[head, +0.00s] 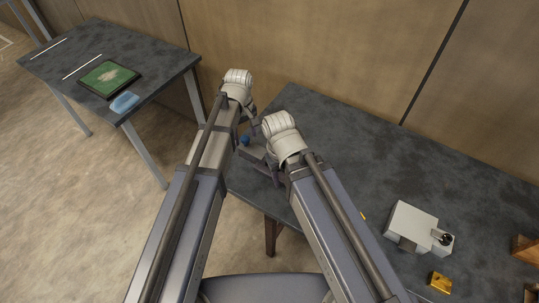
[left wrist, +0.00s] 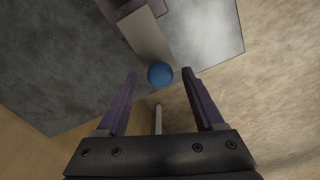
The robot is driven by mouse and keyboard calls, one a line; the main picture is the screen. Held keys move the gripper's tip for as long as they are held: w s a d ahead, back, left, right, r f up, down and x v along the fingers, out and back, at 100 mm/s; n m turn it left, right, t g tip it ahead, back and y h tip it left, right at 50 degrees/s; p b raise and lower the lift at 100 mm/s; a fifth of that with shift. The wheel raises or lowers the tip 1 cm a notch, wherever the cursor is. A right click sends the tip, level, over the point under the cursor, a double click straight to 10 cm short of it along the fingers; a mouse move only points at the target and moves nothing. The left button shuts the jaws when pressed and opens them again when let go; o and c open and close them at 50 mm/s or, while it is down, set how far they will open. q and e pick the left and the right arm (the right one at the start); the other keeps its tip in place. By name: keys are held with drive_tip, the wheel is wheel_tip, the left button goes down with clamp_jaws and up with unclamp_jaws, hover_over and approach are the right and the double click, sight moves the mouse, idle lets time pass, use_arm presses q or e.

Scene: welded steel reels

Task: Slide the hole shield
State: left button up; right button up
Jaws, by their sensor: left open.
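A light grey block (head: 410,222) lies on the right part of the dark table, with a smaller grey piece (head: 441,247) bearing a dark round spot at its right end. I cannot tell whether that is the hole shield. My left gripper (left wrist: 160,82) is open and empty in the left wrist view. A blue ball (left wrist: 160,74) appears between and beyond its fingertips, beside a light grey bar (left wrist: 146,36). The ball also shows in the head view (head: 245,141). My left gripper is mostly hidden behind its wrist there. My right gripper's fingers are not clear.
The dark table (head: 350,160) stands against a wooden wall, with clear room in its middle. A gold block (head: 440,283) lies near its front edge, and wooden pieces (head: 525,249) stand far right. A second table (head: 110,50) holds a green board (head: 108,77) and blue sponge (head: 124,102).

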sight(245, 138)
use_arm(q)
drive_tip(key=shift+r+p, duration=3.5)
drive_tip(key=shift+r, duration=0.05)
drive_tip(key=shift+f, duration=0.1)
drive_tip(key=s+m+y, duration=0.1)
drive_tip(key=s+m, duration=0.9)
drive_tip(key=s, duration=0.7)
drive_tip(key=shift+m, duration=0.3)
